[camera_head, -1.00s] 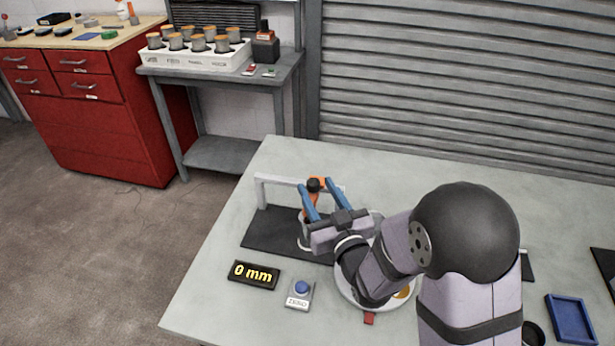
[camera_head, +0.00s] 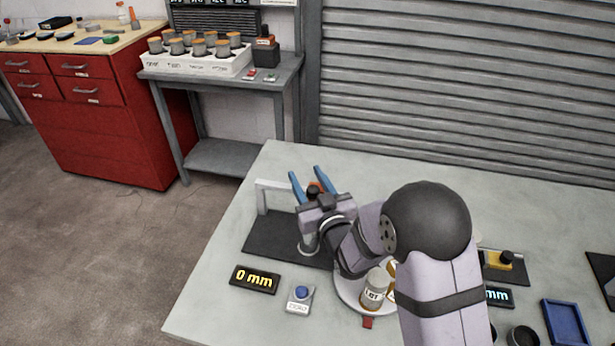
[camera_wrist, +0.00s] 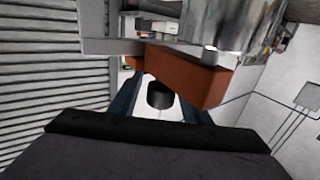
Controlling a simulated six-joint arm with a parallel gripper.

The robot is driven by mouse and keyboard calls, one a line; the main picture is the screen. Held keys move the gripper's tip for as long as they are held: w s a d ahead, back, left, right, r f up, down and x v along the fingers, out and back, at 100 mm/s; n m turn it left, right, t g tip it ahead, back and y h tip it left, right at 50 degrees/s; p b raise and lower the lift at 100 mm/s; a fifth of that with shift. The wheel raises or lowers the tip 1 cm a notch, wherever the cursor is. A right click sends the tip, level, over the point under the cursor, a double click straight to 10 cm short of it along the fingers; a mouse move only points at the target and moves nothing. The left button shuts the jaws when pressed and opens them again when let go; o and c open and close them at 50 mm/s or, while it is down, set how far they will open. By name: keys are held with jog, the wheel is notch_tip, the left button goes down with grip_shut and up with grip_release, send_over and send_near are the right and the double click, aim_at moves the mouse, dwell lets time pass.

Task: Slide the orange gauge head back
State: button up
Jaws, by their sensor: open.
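The orange gauge head (camera_head: 317,186) sits on the pale gantry rail (camera_head: 272,184), mostly hidden behind my gripper in the head view. Its dark knob (camera_head: 313,191) shows between the blue fingers. My gripper (camera_head: 305,171) is open, with one finger on each side of the knob. In the wrist view the orange block (camera_wrist: 185,78) spans above the fingers, and the black knob (camera_wrist: 160,96) lies between them with gaps showing. Whether a finger touches the head cannot be told. The display (camera_head: 254,279) in front reads 0 mm.
A blue button (camera_head: 301,292) is beside the display. A round white plate (camera_head: 347,292) with a labelled jar (camera_head: 375,290) stands below my arm. A yellow-headed station (camera_head: 498,260) and a blue tray (camera_head: 565,325) are at the right. The table's far left is clear.

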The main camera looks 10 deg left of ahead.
grip_shut()
jog(key=a+b, duration=0.4)
jog(key=a, duration=0.6)
jog(key=shift+b, duration=0.4)
jog(key=shift+a+r, duration=0.15)
grip_release()
jog(key=shift+a, duration=0.1)
jog(key=shift+s, duration=0.1)
